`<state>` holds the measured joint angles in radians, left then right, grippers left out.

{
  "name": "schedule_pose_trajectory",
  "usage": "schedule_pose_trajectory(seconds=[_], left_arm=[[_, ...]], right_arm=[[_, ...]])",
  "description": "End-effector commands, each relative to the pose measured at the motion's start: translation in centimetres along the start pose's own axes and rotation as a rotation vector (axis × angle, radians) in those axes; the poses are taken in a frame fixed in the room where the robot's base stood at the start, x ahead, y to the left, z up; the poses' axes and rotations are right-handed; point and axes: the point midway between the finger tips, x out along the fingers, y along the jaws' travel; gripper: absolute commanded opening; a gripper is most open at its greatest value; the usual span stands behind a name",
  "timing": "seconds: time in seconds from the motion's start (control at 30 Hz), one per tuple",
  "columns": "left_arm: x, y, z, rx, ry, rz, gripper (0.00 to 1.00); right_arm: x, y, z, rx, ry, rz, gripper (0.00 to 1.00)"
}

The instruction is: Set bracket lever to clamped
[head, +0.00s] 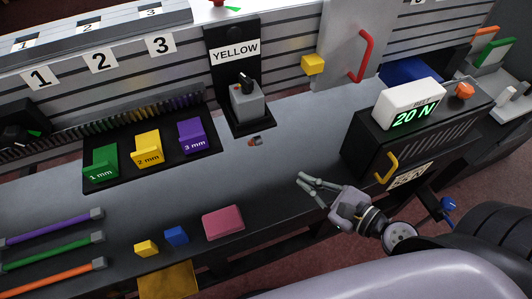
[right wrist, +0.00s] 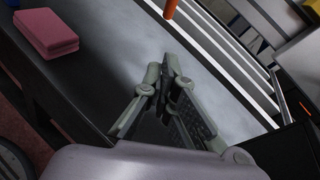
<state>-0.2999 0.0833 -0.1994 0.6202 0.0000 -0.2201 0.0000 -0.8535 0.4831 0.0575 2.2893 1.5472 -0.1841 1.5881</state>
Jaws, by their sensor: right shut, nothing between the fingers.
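My right gripper (head: 302,180) is shut and empty above the front part of the grey table, left of the black force box. Its fingers also show in the right wrist view (right wrist: 163,70), with nothing between the tips. No part is labelled as the bracket lever. A grey block with a black lever (head: 246,85) stands on a black plate under the YELLOW sign (head: 235,50), beyond the gripper and apart from it. I cannot tell a clamped mark there. A small grey and orange piece (head: 255,141) lies on the table before it. My left gripper is out of view.
The black box (head: 365,155) with a 20 N display (head: 412,105) and yellow handle (head: 379,167) stands at right. A pink block (head: 223,222), blue block (head: 176,236) and yellow block (head: 146,248) lie near the front edge. A red handle (head: 363,55) is at the back. The table's middle is clear.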

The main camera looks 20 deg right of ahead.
Motion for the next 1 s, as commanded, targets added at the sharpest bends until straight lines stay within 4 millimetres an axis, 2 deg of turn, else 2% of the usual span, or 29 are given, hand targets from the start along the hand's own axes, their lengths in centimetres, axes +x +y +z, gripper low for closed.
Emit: schedule_pose_trajectory(seconds=[0.1, 0.57, 0.7, 1.0], left_arm=[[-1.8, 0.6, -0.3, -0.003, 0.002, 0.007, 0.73], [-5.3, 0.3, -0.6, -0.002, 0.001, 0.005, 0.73], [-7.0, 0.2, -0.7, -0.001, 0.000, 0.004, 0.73], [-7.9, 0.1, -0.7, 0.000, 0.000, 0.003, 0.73]], right_arm=[[1.4, -0.2, 0.7, -0.002, -0.003, -0.001, 0.00], [9.4, -0.2, 0.7, -0.005, -0.003, -0.001, 0.00], [10.4, -0.2, 2.2, -0.003, -0.002, -0.001, 0.00], [11.8, 0.0, 3.0, -0.006, 0.000, 0.001, 0.00]])
